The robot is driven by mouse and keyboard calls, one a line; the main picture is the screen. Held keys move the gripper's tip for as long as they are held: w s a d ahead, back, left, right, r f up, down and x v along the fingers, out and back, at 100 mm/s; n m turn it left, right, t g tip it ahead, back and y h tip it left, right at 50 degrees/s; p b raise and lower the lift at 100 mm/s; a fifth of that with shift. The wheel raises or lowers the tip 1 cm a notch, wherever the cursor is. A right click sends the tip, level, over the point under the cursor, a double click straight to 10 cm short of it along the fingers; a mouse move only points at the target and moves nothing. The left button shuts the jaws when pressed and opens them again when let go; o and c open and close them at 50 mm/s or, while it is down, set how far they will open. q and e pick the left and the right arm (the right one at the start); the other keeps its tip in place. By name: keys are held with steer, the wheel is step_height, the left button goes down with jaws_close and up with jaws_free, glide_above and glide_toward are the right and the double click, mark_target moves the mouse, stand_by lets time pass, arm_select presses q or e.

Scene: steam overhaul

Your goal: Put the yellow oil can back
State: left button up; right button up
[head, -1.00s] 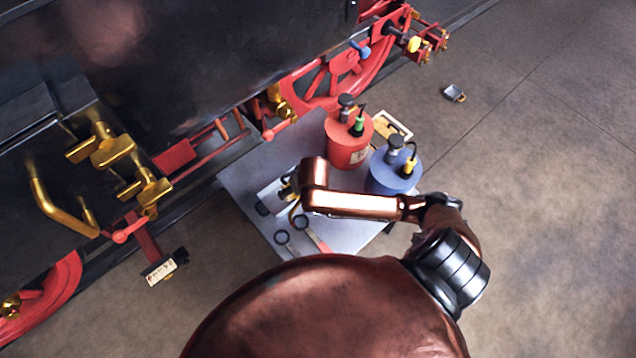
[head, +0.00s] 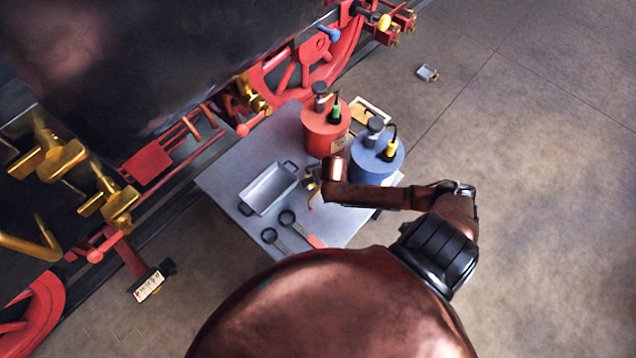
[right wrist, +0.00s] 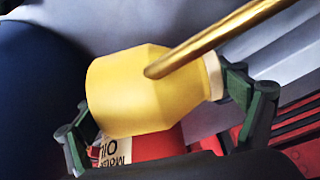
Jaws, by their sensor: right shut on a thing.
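The yellow oil can (right wrist: 140,95) fills the middle of the right wrist view, lying on its side in the picture with a long brass spout (right wrist: 215,40) reaching to the upper right. My right gripper (right wrist: 160,115) has one dark green finger at each end of the can and is shut on it. In the head view my right gripper (head: 313,180) is over the table, between the grey tray and the blue drum. The can's body is mostly hidden there by my arm. My left gripper is not in view.
The grey table (head: 225,185) holds an empty grey tray (head: 268,188), a red drum (head: 322,135), a blue drum (head: 372,165) and wrenches (head: 290,222). A yellowish box (head: 370,112) is behind the drums. The locomotive (head: 150,60) borders the table's far left side. Floor is open at right.

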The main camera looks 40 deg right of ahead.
steer(key=shift+w+f+b, duration=0.1)
steer(key=shift+f+b, duration=0.6)
steer(key=shift+f, duration=1.3)
steer(key=shift+r, duration=0.15)
steer(key=o, duration=1.5)
steer(key=shift+f, duration=0.2)
